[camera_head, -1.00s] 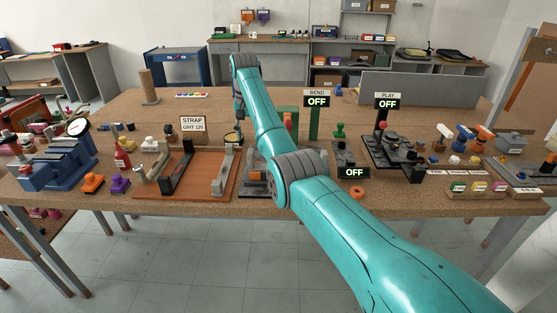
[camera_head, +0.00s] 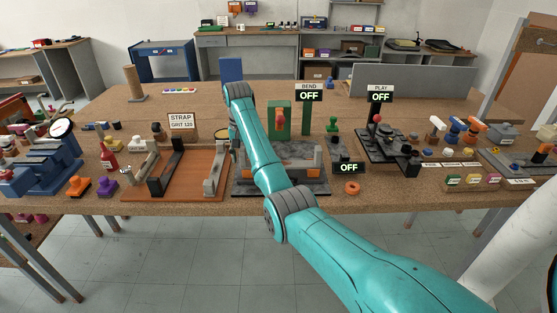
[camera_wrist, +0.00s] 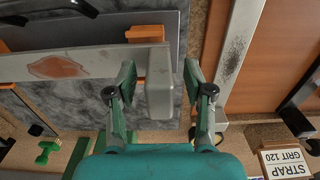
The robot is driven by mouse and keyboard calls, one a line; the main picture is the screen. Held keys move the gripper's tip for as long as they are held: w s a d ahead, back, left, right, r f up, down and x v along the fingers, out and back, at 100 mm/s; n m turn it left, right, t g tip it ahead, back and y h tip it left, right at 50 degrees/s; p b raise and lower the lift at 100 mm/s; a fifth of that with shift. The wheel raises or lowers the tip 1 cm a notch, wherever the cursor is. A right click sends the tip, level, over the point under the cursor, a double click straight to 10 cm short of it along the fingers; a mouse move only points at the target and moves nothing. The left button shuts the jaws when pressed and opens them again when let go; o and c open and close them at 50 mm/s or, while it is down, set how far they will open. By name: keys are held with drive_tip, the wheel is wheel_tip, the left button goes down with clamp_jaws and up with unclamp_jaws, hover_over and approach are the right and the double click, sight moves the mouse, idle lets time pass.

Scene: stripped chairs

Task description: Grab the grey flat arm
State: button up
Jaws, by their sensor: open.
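In the wrist view, a long flat grey arm (camera_wrist: 95,65) with a reddish-brown patch runs over a dark slate plate (camera_wrist: 160,28). A pale grey block (camera_wrist: 159,88) shows at its right end, next to an orange piece (camera_wrist: 146,33). My gripper (camera_wrist: 160,72) is open, one finger on each side of this block, with visible gaps to both. Nothing is clamped. A second flat grey bar (camera_wrist: 235,50) with dark scuffs lies right of the fingers, apart from them. In the head view, my arm hides my gripper and part of the slate station (camera_head: 290,149).
The STRAP board (camera_head: 190,185), with black and grey upright parts, lies left of my arm. The table's front edge is crowded.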

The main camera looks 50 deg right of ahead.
clamp_jaws()
idle(0.4)
